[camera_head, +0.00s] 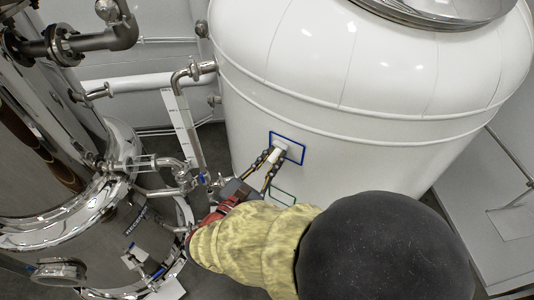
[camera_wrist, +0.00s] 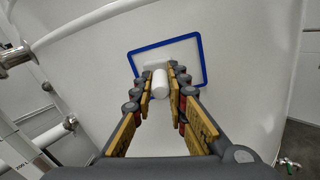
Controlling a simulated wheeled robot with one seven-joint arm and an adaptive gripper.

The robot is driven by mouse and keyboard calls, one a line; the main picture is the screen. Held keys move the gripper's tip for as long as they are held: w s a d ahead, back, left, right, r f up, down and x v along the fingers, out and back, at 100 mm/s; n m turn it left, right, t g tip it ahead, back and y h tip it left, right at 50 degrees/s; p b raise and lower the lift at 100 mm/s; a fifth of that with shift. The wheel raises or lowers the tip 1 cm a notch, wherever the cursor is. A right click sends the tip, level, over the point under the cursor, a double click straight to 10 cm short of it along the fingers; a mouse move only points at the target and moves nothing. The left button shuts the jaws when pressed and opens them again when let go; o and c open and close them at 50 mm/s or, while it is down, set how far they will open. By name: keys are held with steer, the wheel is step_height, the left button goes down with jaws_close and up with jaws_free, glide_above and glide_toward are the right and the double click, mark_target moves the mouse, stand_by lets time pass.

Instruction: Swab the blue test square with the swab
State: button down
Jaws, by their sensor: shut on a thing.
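The blue test square (camera_head: 297,139) is a blue outline on the side of the white tank; it also shows in the wrist view (camera_wrist: 201,57). My gripper (camera_head: 273,157) is in front of it, with its fingers shut on the white swab (camera_head: 279,149). In the wrist view, my gripper (camera_wrist: 159,86) holds the swab (camera_wrist: 159,82) between its fingertips. The swab's far end overlaps the lower left part of the square. I cannot tell if it touches the surface. My fingers hide part of the lower blue edge.
A green square (camera_head: 283,196) is on the same white tank (camera_head: 360,150), below the blue one, partly hidden by my arm. Pipes and valves (camera_head: 180,172) and a shiny steel vessel (camera_head: 60,215) stand close on the left. Bare tank wall lies right of the blue square.

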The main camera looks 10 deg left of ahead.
steer(key=shift+s+d+p, duration=0.35)
steer(key=shift+d, duration=0.55)
steer(key=shift+s+d+p, duration=0.3)
steer(key=shift+s+d, duration=0.05)
steer(key=shift+d, duration=0.6)
steer(key=shift+s+d+p, duration=0.35)
steer(key=shift+d, duration=0.55)
steer(key=shift+w+a, duration=0.6)
steer(key=shift+a, duration=0.8)
steer(key=shift+w+a, duration=0.6)
steer(key=shift+a, duration=0.75)
steer(key=shift+w+a, duration=0.6)
steer(key=shift+a, duration=0.8)
steer(key=p+v, duration=0.1)
steer(key=v, duration=0.5)
steer(key=shift+s, duration=0.1)
steer(key=shift+v, duration=1.45)
